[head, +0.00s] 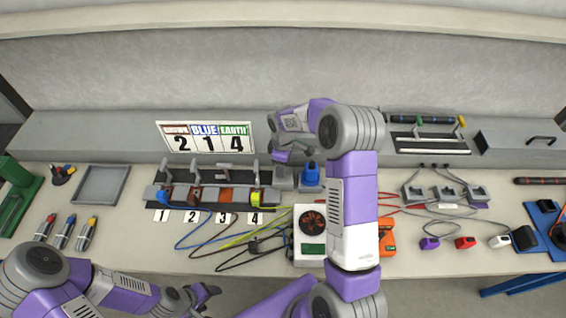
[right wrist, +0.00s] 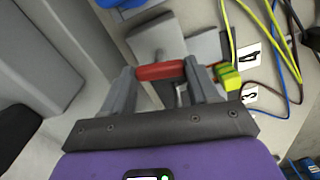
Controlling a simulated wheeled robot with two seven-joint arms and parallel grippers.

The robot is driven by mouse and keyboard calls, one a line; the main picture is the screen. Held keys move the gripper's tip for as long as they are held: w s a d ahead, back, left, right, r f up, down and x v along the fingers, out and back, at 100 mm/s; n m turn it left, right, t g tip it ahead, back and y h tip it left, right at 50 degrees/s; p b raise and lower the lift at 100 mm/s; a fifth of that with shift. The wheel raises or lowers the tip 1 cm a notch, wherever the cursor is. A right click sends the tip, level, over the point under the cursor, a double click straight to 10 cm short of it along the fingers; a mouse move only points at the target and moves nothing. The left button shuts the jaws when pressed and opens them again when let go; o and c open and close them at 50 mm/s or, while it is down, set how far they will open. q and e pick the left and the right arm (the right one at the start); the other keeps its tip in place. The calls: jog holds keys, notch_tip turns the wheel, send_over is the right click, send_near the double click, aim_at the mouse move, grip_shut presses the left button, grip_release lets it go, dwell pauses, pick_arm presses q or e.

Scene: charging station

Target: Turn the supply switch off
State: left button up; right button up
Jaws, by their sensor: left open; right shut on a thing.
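My right gripper (head: 280,153) is at the back of the bench, over the right end of the row of numbered terminals. In the right wrist view my right gripper (right wrist: 160,78) is shut on a red bar-shaped handle (right wrist: 160,71), one finger at each end. Grey boxes (right wrist: 157,38) lie just beyond it. The handle appears to be the supply switch's; its base is partly hidden, and I cannot tell its on or off position. In the head view my arm hides the handle. My left gripper (head: 206,293) is open and empty near the bench's front edge.
A sign (head: 205,137) reading 2 1 4 stands behind the terminal row.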

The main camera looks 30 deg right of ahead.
jog(key=shift+n, duration=1.2)
jog(key=o, duration=1.1)
jog(key=shift+c, duration=0.2)
jog(key=shift+r+p, duration=0.65)
jog(key=shift+r, duration=3.2)
